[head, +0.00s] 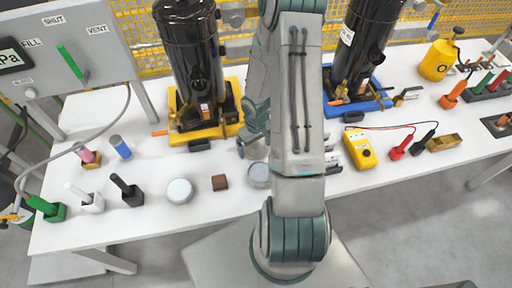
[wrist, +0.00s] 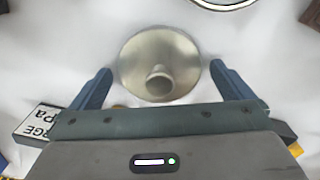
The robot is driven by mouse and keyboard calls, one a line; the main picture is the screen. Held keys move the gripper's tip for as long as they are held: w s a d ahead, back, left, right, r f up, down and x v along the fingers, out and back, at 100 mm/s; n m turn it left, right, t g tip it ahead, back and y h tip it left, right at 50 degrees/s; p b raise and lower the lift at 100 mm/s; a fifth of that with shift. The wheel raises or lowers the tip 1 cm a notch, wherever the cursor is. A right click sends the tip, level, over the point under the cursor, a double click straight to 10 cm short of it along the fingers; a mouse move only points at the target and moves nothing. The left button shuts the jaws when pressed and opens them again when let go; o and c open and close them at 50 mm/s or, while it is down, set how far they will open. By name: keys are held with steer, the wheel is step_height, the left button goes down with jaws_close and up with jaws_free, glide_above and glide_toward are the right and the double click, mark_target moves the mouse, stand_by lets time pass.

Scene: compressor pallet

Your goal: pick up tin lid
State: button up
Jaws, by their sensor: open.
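The tin lid (wrist: 135,55) is a round, dull metal disc with a short raised knob at its middle. In the wrist view it lies on the white table between the two blue fingers of my gripper (wrist: 161,68). My gripper is open, with a finger on each side of the lid and a small gap showing at each side. I cannot tell how far above the table the fingertips are. In the head view my arm hides the lid.
A round grey tin (head: 259,175) stands close by, its rim (wrist: 225,6) showing in the wrist view. A brown block (head: 220,182) and a pale round tin (head: 179,191) are to its left. Black compressors (head: 190,55) stand behind; a yellow meter (head: 360,150) is at right.

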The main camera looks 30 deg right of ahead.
steer(key=c, duration=0.9)
steer(key=shift+r, duration=0.15)
